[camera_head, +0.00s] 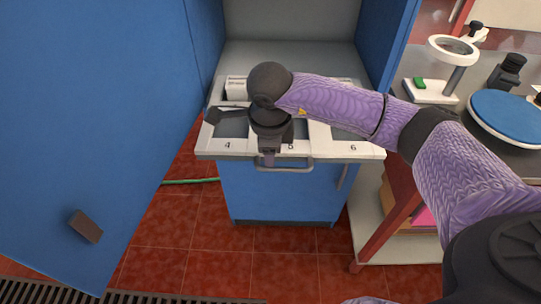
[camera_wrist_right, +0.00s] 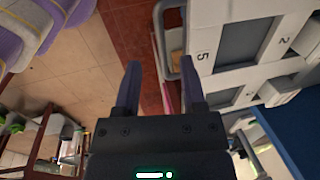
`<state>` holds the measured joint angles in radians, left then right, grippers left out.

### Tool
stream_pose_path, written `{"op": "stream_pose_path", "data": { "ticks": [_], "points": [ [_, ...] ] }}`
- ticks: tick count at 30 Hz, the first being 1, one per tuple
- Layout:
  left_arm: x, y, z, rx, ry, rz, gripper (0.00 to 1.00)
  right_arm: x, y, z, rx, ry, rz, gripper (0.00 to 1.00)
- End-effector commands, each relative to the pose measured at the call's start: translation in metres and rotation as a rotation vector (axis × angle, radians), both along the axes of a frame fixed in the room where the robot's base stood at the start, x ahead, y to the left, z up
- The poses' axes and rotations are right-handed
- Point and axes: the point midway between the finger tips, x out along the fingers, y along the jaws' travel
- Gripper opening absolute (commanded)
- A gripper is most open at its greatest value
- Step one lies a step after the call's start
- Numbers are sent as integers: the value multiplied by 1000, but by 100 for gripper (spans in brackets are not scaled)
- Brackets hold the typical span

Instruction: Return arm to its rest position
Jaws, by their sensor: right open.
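My right arm, in a purple sleeve, reaches from the right across the front of the blue cabinet (camera_head: 285,195) in the head view. My right gripper (camera_head: 269,158) points down at the front edge of the white numbered panel (camera_head: 210,150), by the grey handle (camera_head: 300,166). In the wrist view the right gripper (camera_wrist_right: 161,64) has its two fingers apart with nothing held. The handle (camera_wrist_right: 159,30) shows just beyond the fingertips, close to the right-hand finger. I cannot tell whether they touch. The forearm and wrist hide part of the panel. My left gripper is not in view.
An open blue door (camera_head: 90,120) fills the left. At right, a dark table (camera_head: 437,118) holds a white magnifier stand (camera_head: 432,92) and a round blue-topped plate (camera_head: 508,112), close beside my arm. The red tiled floor (camera_head: 190,225) in front is largely clear.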

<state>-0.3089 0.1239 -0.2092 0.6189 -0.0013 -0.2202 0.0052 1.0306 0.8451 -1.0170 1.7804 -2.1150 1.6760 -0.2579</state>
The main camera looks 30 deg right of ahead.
Motion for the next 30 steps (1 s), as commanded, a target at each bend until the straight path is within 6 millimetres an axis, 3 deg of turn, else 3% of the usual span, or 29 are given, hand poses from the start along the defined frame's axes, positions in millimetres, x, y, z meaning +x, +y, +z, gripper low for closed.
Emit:
{"op": "stream_pose_path", "data": {
  "ticks": [1,6,19,21,23,26,27,28,29,30],
  "points": [
    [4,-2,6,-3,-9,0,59,-1,1,15,0,-6,1,52],
    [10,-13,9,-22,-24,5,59,-5,3,34,-1,-2,0,52],
    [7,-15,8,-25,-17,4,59,-6,4,35,0,0,0,52],
    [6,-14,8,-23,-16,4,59,-7,11,32,34,2,13,52],
    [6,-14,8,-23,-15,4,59,-11,36,25,145,5,49,52],
    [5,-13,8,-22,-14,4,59,-32,119,18,553,30,121,52],
    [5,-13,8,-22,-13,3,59,-46,159,28,787,51,120,52],
    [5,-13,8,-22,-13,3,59,-56,187,41,981,69,97,52],
    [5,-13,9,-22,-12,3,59,-65,211,61,1194,92,49,52],
    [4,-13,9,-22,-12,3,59,-71,233,94,1497,129,-67,52]
  ]
}}
